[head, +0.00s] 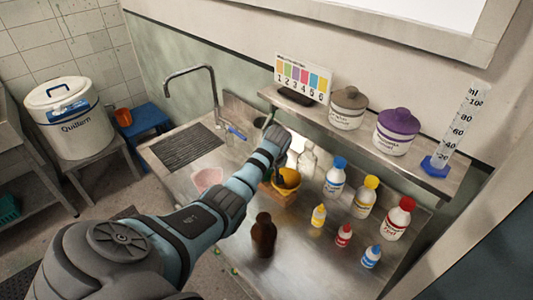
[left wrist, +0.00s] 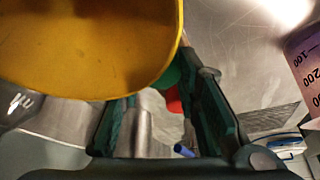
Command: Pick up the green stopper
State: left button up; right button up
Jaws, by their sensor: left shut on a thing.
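My left arm reaches across the steel counter in the head view, with its gripper (head: 277,132) at the far side near the back shelf. In the left wrist view the two dark green fingers (left wrist: 165,110) close on a small green piece, which I take as the green stopper (left wrist: 171,75). Only part of it shows; a yellow bowl (left wrist: 90,45) hides the rest. A red thing (left wrist: 174,101) shows just beside it. In the head view the stopper cannot be made out. My right gripper is not in view.
The yellow bowl (head: 291,178) stands close beside my arm. A clear bottle (head: 307,163), a brown bottle (head: 263,236) and several colour-capped bottles stand on the counter. The shelf (head: 420,173) holds jars and a measuring cylinder (head: 456,130). A faucet (head: 213,90) rises at the left.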

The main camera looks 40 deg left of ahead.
pick_arm(q)
notch_tip(320, 180, up, 20)
dwell(0.4)
